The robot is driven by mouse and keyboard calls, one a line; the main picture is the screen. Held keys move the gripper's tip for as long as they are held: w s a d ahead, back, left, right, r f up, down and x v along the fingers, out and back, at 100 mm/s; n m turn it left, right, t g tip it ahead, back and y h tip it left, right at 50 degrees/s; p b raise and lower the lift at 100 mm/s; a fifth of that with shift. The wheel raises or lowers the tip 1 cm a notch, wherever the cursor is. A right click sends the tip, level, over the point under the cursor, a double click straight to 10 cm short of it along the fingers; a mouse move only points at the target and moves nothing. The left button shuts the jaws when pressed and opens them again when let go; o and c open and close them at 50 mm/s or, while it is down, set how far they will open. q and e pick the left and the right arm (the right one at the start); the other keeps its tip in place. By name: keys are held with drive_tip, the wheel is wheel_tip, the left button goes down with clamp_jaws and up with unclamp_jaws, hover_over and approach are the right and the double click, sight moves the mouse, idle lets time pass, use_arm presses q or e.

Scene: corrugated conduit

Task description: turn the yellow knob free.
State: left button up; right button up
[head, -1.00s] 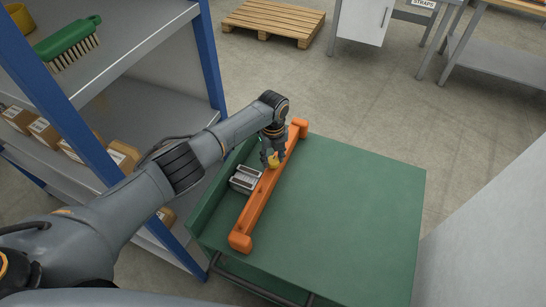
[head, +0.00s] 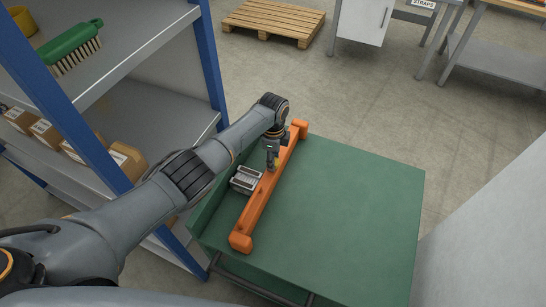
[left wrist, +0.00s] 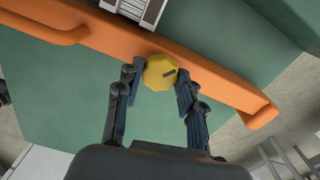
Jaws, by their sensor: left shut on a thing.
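The yellow knob (left wrist: 159,72) shows in the left wrist view on the orange bar (left wrist: 95,34), with a dark mark on its face. My left gripper (left wrist: 159,82) is shut on the knob, one finger on each side. In the head view my left gripper (head: 271,166) points down at the middle of the orange bar (head: 256,207), and its fingers hide the knob. The bar lies on the green bench top (head: 350,215). My right gripper is not in view.
A grey ribbed block (head: 246,179) lies close to the bar's left side. A blue-and-grey shelf (head: 165,105) with cartons and a green brush (head: 75,42) stands at the left. The bench top right of the bar is clear.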

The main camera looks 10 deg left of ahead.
use_arm(q)
drive_tip(key=n+p, duration=0.1)
drive_tip(key=n, duration=0.5)
drive_tip(key=n+p, duration=0.1)
drive_tip(key=n, duration=0.5)
drive_tip(key=shift+n, duration=0.4)
drive_tip(key=n+p, duration=0.1)
drive_tip(key=n, duration=1.1)
drive_tip(key=shift+n, duration=0.3)
drive_tip(key=o, duration=1.2)
drive_tip(key=shift+c, duration=0.2)
